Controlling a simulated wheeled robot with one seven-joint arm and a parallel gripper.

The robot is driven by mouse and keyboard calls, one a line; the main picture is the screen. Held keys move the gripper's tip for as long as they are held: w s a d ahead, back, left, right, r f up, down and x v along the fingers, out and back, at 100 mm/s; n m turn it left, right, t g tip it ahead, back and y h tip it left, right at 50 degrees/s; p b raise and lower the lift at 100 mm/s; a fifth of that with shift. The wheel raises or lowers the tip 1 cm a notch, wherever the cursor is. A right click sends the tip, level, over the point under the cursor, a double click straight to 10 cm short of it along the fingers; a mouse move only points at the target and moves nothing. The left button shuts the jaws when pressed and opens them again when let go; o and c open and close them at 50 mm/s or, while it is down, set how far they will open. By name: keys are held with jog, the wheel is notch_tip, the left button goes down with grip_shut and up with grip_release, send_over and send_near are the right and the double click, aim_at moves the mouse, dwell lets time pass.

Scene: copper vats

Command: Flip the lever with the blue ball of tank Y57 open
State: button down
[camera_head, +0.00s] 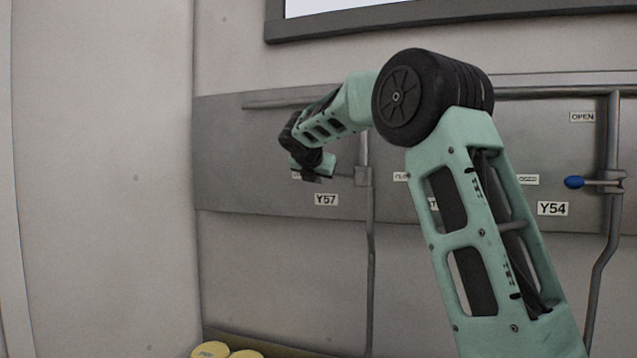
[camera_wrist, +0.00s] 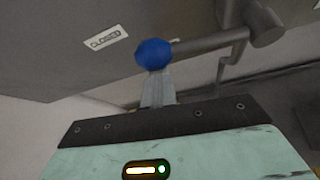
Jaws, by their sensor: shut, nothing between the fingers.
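The lever's blue ball (camera_wrist: 153,54) shows in the wrist view, at the end of a grey rod that runs right to a pipe valve. My gripper (camera_wrist: 157,85) is shut, with its fingertips right at the ball's lower side; I cannot tell whether they touch. In the head view my gripper (camera_head: 316,178) is in front of the Y57 valve (camera_head: 362,177), above the Y57 label (camera_head: 326,199). The Y57 ball is hidden there behind my gripper. A CLOSED label (camera_wrist: 105,37) is left of the ball in the wrist view.
Another lever with a blue ball (camera_head: 574,182) points left at tank Y54 (camera_head: 552,208), below an OPEN label (camera_head: 582,117). The Y57 vertical pipe (camera_head: 370,270) runs down the wall. Yellow round objects (camera_head: 212,350) lie at the bottom left.

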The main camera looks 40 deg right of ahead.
jog(key=s+d+r+m+t+y+b, duration=0.1)
jog(key=s+d+r+m+t+b, duration=0.2)
jog(key=s+r+m+t, duration=0.2)
jog(key=shift+r+m+t+y, duration=0.4)
jog(key=shift+r+m+t, duration=0.85)
jog(key=shift+r, duration=1.05)
jog(key=shift+s+d+m+g, duration=0.1)
jog(key=shift+s+m+g, duration=0.05)
jog(key=shift+m+g, duration=0.1)
